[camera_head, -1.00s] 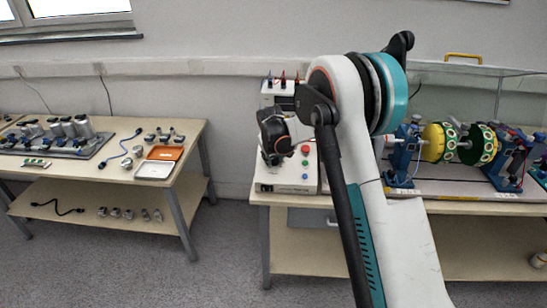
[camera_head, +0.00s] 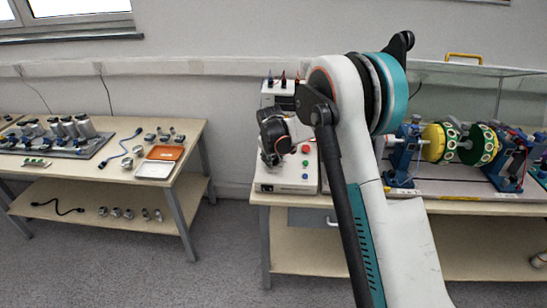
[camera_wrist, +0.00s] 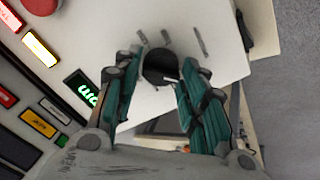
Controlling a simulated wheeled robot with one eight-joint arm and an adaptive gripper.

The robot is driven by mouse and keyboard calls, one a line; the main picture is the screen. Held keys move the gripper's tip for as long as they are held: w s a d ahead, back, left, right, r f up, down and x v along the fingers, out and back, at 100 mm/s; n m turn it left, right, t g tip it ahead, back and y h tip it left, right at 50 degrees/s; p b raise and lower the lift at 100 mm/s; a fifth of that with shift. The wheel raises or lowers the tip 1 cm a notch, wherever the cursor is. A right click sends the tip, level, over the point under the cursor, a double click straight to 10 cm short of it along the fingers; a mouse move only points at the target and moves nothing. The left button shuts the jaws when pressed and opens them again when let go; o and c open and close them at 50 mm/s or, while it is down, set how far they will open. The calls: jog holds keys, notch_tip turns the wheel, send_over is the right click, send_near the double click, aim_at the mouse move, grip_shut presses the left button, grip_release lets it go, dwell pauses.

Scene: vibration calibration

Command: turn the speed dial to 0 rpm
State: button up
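The speed dial is a round black knob (camera_wrist: 160,66) on the white panel of the control box (camera_head: 287,187), with a small light mark near its lower right edge. Several dark marks lie around it on the panel. In the wrist view the two teal-padded fingers of my gripper (camera_wrist: 161,72) stand on either side of the dial, with their tips close to its sides. I cannot tell whether they touch it. In the head view my gripper (camera_head: 273,150) is at the box front, and it hides the dial. A green-lit display (camera_wrist: 88,93) is beside the left finger, only partly readable.
Coloured buttons line the panel's left in the wrist view, including a red one (camera_wrist: 42,4). A rotor rig with yellow and green discs (camera_head: 470,143) stands right of my arm. A side table (camera_head: 110,168) holds trays and parts. Floor between the tables is free.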

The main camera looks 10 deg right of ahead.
jog(key=shift+o, duration=0.3)
jog(key=shift+r, duration=0.1)
jog(key=v, duration=1.1)
jog(key=shift+s+r, duration=0.2)
jog(key=shift+r, duration=0.15)
